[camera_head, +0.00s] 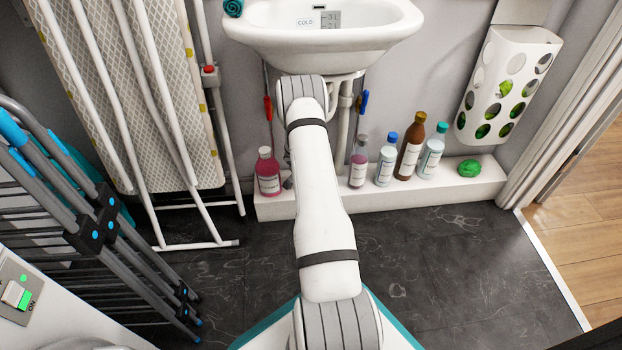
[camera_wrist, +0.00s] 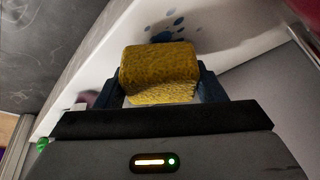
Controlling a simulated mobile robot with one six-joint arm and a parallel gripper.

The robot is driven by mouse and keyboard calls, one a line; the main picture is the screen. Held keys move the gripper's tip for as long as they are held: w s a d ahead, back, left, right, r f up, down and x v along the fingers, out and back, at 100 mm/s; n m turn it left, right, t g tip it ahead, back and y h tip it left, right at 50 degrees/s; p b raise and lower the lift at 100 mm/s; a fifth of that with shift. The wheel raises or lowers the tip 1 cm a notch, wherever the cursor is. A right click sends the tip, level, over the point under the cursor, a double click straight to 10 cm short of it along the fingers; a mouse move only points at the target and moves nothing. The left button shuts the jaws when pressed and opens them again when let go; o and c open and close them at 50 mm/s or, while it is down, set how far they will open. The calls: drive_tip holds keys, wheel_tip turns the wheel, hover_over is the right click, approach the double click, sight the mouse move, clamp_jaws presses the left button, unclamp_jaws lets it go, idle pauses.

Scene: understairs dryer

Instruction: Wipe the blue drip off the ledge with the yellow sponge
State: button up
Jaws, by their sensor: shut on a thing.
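My gripper (camera_wrist: 160,92) is shut on the yellow sponge (camera_wrist: 158,68), which sits between its dark fingers in the wrist view. The blue drip (camera_wrist: 166,28) shows as several blue spots on the white ledge (camera_wrist: 112,45), just beyond the sponge. A shadow lies over part of the spots. I cannot tell whether the sponge touches the ledge. In the head view the ledge (camera_head: 405,196) runs low along the wall under the basin. There my arm hides the sponge, the drip and most of the gripper.
A pink bottle (camera_head: 268,172) stands on the ledge left of my arm. Several bottles, including a brown one (camera_head: 409,148), and a green bundle (camera_head: 468,168) stand to the right. The basin (camera_head: 320,40) hangs above. A drying rack (camera_head: 90,220) is at left.

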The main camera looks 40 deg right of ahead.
drive_tip(key=shift+f, duration=0.8)
drive_tip(key=shift+w+a, duration=0.5)
drive_tip(key=shift+a, duration=0.35)
drive_tip(key=shift+w+a, duration=0.5)
drive_tip(key=shift+a, duration=0.3)
drive_tip(key=shift+f, duration=0.1)
drive_tip(key=shift+s+d+f, duration=0.15)
drive_tip(key=shift+s+d, duration=0.45)
drive_tip(key=shift+d, duration=0.25)
drive_tip(key=shift+s+d+f, duration=0.1)
drive_tip(key=shift+s+d, duration=0.45)
drive_tip(key=shift+d, duration=0.25)
drive_tip(key=shift+w+r+p, duration=0.15)
drive_tip(key=shift+r+p, duration=1.05)
drive_tip(key=shift+r, duration=1.9)
